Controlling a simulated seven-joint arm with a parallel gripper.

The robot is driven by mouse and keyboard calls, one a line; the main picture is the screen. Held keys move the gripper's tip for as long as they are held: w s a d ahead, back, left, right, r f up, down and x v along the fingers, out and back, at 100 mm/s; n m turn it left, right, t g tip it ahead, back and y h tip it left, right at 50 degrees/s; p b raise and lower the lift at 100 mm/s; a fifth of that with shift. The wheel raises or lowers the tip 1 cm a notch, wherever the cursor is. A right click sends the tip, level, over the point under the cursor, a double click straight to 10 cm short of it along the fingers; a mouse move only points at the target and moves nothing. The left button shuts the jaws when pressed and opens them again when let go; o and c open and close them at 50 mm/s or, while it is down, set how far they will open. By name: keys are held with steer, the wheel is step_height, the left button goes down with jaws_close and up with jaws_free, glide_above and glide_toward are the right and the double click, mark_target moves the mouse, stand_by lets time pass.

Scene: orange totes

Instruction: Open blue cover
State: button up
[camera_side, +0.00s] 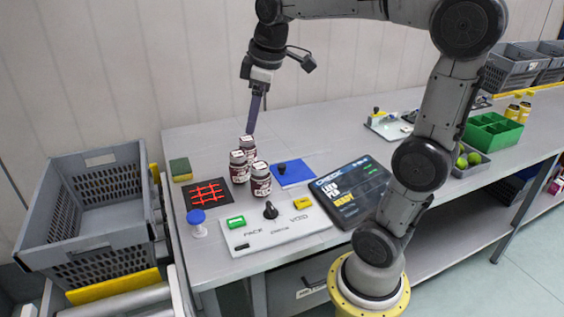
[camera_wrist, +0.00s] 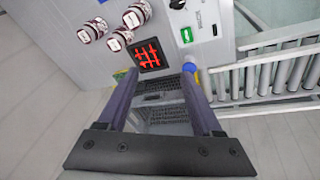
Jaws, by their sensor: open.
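A flat blue panel with a dark blue knob (camera_side: 290,172) lies on the table right of the jars. A round blue cap (camera_side: 196,217) on a small white base stands near the table's front left edge; it also shows in the wrist view (camera_wrist: 189,67), partly behind a finger. I cannot tell which of the two is the blue cover. My gripper (camera_side: 251,130) points down above and behind the jars, apart from both blue things. In the wrist view, its two purple fingers (camera_wrist: 159,74) are spread with nothing held between them.
Dark jars with white lids (camera_side: 239,167) stand under my gripper. A red grid on a black mat (camera_side: 206,193), a white panel with a green switch (camera_side: 275,233) and a dark display (camera_side: 350,190) lie around. A grey crate (camera_side: 90,210) stands left of the table.

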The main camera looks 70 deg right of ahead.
steer(key=w+d+f+m+g, duration=0.1)
steer(key=w+d+f, duration=0.1)
steer(key=d, duration=0.4)
steer(key=w+d+f+g, duration=0.1)
steer(key=w+d+f, duration=0.15)
steer(key=d, duration=0.35)
steer(key=m+g+y, duration=0.1)
steer(key=m, duration=0.2)
glide_above(282, 165)
step_height(282, 165, down, 7)
step_height(282, 165, down, 14)
jaws_close()
stand_by(0.3)
